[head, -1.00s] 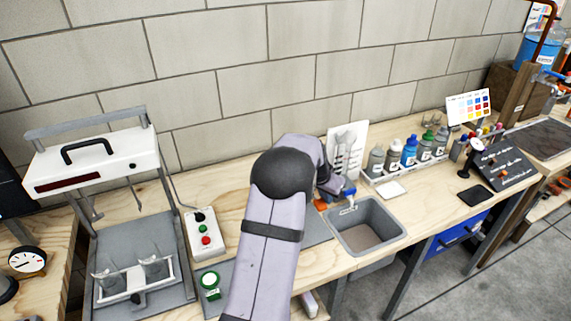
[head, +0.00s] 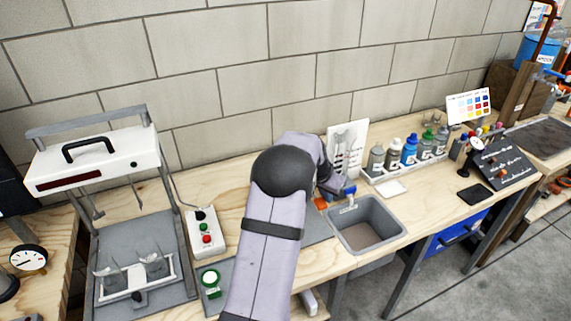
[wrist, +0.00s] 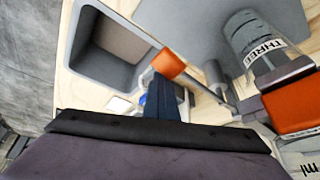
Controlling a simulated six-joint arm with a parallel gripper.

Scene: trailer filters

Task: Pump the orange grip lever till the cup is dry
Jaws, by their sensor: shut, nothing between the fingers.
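In the wrist view, an orange block-like grip (wrist: 172,63) sits at the tip of my gripper (wrist: 163,82), whose dark blue fingers are together with nothing between them. I cannot tell if they touch. A clear cup labelled THREE (wrist: 252,42) is at the upper right; its contents are unclear. A larger orange piece (wrist: 292,100) lies below it. In the head view my gripper (head: 344,190) is just behind the sink's left corner, and a small orange part (head: 320,203) shows beside it. My arm hides the cup there.
The grey sink (head: 398,219) is right of my gripper. A rack of bottles (head: 411,173) and a white card (head: 357,128) stand behind. A white-topped stand (head: 120,157) and button box (head: 190,228) are to the left. Bench right of the sink is partly clear.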

